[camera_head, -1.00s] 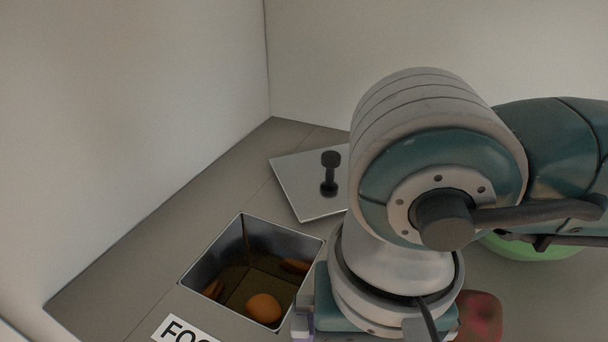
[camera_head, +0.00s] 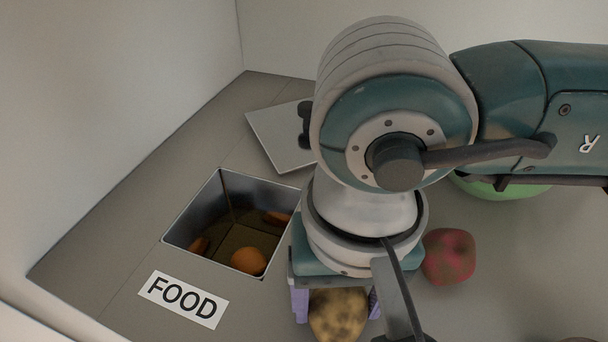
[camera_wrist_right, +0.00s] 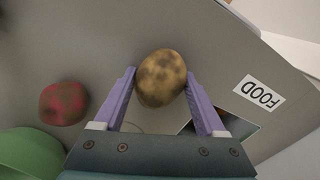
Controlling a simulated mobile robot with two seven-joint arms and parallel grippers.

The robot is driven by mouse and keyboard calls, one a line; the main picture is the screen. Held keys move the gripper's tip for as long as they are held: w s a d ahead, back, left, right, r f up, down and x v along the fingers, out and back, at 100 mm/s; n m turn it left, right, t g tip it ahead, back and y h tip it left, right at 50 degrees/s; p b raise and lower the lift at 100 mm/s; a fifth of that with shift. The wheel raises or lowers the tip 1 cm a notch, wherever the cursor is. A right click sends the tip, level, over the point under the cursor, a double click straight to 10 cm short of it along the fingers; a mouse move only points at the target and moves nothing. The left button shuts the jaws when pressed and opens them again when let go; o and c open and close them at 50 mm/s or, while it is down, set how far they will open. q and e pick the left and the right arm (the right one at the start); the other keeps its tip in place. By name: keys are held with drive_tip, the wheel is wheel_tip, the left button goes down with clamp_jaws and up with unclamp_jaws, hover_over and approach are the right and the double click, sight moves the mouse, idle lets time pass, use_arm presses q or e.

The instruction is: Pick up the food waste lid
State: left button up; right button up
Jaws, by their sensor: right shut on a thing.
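The food waste lid (camera_head: 272,138) is a flat grey square plate lying on the counter behind the open bin. Its dark knob (camera_head: 304,124) shows at the edge of my right arm, which hides the lid's right part. My right gripper (camera_head: 337,304) points down to the right of the bin, with its purple fingers shut on a brown spotted potato-like item (camera_head: 338,322). In the right wrist view this item (camera_wrist_right: 161,78) sits between the two fingertips. The lid does not show in the right wrist view. My left gripper is not in view.
The open square bin (camera_head: 180,240) holds an orange ball-like item (camera_head: 248,261) and other scraps. A FOOD label (camera_head: 183,299) lies in front of it. A red mottled fruit (camera_head: 447,257) and a green bowl (camera_head: 500,189) are to the right. Walls stand left and behind.

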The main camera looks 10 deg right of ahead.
drive_tip(key=shift+c, duration=1.1)
